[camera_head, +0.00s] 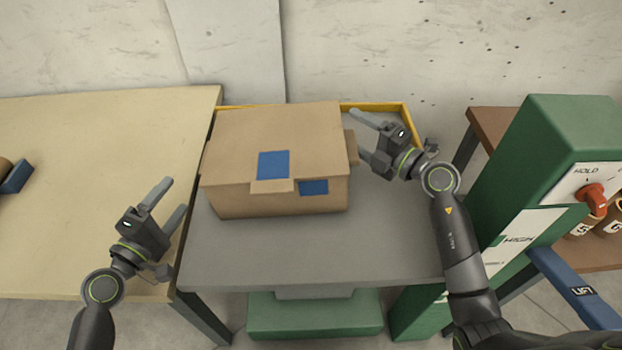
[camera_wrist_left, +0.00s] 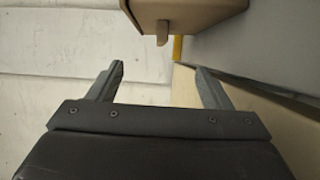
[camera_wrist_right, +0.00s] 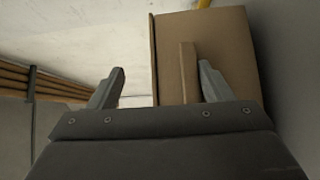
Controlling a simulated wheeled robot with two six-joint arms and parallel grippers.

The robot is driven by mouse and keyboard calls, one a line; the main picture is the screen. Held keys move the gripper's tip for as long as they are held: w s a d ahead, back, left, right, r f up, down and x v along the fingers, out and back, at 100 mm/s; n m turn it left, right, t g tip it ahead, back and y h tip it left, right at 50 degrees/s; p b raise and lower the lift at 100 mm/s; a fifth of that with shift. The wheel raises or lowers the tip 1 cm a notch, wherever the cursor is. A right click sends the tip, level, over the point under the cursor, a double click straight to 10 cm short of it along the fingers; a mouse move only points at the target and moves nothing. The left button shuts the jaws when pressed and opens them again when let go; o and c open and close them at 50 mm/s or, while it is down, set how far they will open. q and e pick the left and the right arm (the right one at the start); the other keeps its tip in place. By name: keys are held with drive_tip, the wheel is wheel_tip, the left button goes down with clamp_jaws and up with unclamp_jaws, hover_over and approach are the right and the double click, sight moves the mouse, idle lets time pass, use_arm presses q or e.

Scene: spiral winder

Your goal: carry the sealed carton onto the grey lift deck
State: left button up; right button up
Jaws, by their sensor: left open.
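The brown sealed carton (camera_head: 275,150), with blue patches, sits on the grey lift deck (camera_head: 310,255), toward its back left. A tab (camera_head: 351,147) sticks out from its right side. My right gripper (camera_head: 356,131) is open beside that side; in the right wrist view the tab (camera_wrist_right: 188,72) shows between its fingers, close to the right one. I cannot tell whether they touch. My left gripper (camera_head: 175,195) is open and empty, left of the carton and apart from it. The left wrist view shows the carton (camera_wrist_left: 190,12) with another tab (camera_wrist_left: 162,35) ahead.
A yellow rim (camera_head: 385,107) edges the deck's back. A beige table (camera_head: 90,190) adjoins on the left, with a blue object (camera_head: 16,178) at its far left. A green machine (camera_head: 540,150) with a red knob (camera_head: 594,198) and a blue LIFT lever (camera_head: 572,287) stands right.

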drive_tip(key=shift+r, duration=2.35)
